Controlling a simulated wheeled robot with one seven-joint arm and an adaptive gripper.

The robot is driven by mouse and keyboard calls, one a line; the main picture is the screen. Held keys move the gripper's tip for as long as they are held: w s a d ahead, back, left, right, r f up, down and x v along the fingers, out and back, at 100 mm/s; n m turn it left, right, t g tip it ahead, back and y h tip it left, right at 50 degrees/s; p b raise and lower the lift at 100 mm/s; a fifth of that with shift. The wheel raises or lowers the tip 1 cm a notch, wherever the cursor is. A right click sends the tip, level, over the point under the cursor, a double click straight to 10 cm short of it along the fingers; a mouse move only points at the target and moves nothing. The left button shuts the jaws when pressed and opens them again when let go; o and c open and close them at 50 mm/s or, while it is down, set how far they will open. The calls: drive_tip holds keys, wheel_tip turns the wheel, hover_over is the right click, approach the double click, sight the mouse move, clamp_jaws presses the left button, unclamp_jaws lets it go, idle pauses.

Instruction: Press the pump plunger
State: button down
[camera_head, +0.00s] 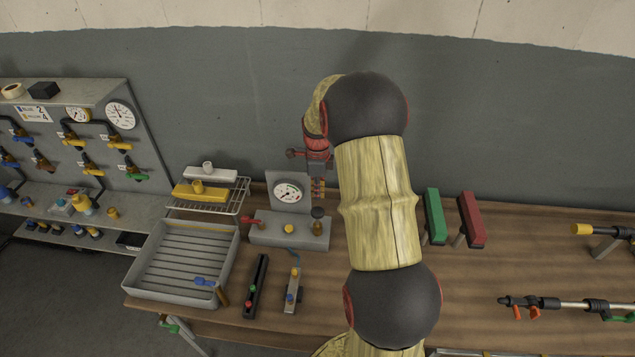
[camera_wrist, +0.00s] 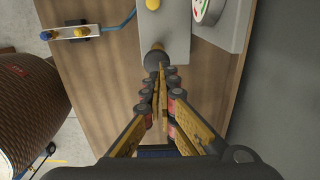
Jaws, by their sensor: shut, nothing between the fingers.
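The pump is a grey box (camera_head: 270,234) on the wooden bench, with a round gauge (camera_head: 288,191) on a grey plate behind it. Its plunger (camera_head: 318,213) is a dark round knob on a brass-coloured stem at the box's right end, standing up. My gripper (camera_head: 318,193) is shut and empty, pointing down just above the knob. In the wrist view the plunger knob (camera_wrist: 155,60) shows just beyond my fingertips (camera_wrist: 165,78), which partly cover it. I cannot tell whether they touch. A yellow button (camera_head: 289,229) and a red lever (camera_head: 252,220) are also on the box.
A grey slatted tray (camera_head: 183,262) stands left, with a wire rack (camera_head: 228,197) behind it. A black bar (camera_head: 257,285) and a small valve block (camera_head: 292,290) lie in front of the pump. Green (camera_head: 435,216) and red (camera_head: 468,220) blocks stand right of my arm.

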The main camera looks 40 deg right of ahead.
sight(318, 209)
drive_tip(key=shift+f, duration=2.55)
drive_tip(key=shift+f, duration=0.1)
wheel_tip(318, 209, down, 5)
drive_tip(key=shift+r+b, duration=0.2)
drive_tip(key=shift+b, duration=0.85)
drive_tip(key=shift+s+r, duration=0.1)
drive_tip(key=shift+r+p, duration=0.4)
drive_tip(key=shift+r, duration=0.15)
wheel_tip(318, 209, up, 13)
drive_tip(key=p, duration=0.1)
